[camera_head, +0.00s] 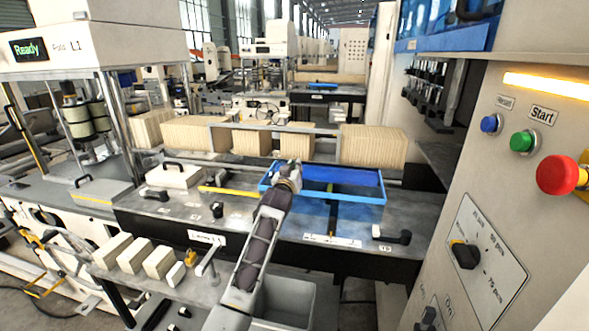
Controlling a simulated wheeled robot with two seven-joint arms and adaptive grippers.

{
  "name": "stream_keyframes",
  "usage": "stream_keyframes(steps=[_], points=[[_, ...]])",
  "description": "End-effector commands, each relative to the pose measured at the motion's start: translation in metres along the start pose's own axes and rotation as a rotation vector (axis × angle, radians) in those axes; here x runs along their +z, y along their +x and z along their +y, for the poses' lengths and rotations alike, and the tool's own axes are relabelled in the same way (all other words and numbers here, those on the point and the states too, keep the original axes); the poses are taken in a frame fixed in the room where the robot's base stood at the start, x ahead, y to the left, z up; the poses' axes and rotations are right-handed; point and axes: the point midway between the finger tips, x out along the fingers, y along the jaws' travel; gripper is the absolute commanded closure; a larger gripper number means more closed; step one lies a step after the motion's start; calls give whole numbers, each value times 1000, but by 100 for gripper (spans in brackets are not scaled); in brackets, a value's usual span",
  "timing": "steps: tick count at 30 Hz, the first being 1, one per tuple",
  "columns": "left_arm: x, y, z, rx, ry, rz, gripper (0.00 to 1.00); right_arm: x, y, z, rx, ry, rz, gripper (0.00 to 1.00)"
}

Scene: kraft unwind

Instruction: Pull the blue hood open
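A blue rectangular frame-like hood (350,197) lies low over the grey machine bed at the middle of the view. Its front rim, back panel and right side show; part of its left side is behind my gripper. My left arm reaches up from the bottom edge, and my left gripper (289,172) is at the left part of the hood. The fingers are small and partly hidden, so I cannot tell whether they touch the blue rim or are open or shut. My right gripper is not in view.
Stacks of brown kraft pieces (373,146) stand behind the hood. Black handles (391,235) sit on the bed. At right is a control panel with a green Start button (523,141) and a red knob (560,175). Cream blocks (135,256) lie at front left.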

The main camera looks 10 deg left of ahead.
Motion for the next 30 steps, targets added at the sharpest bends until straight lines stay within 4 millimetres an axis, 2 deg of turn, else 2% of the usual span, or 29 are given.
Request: stream_keyframes(steps=[1, 4, 7, 17, 30], points=[[10, 0, -2, -4, 0, -18, 79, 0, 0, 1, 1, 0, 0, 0], [10, 0, -2, -5, 0, -18, 67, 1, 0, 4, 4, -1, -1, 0], [11, 0, -2, -5, 0, -18, 63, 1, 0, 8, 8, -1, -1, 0], [9, -12, -2, -4, 0, -15, 63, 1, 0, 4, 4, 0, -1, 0], [5, -47, -1, -2, 0, -7, 63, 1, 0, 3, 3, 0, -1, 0]])
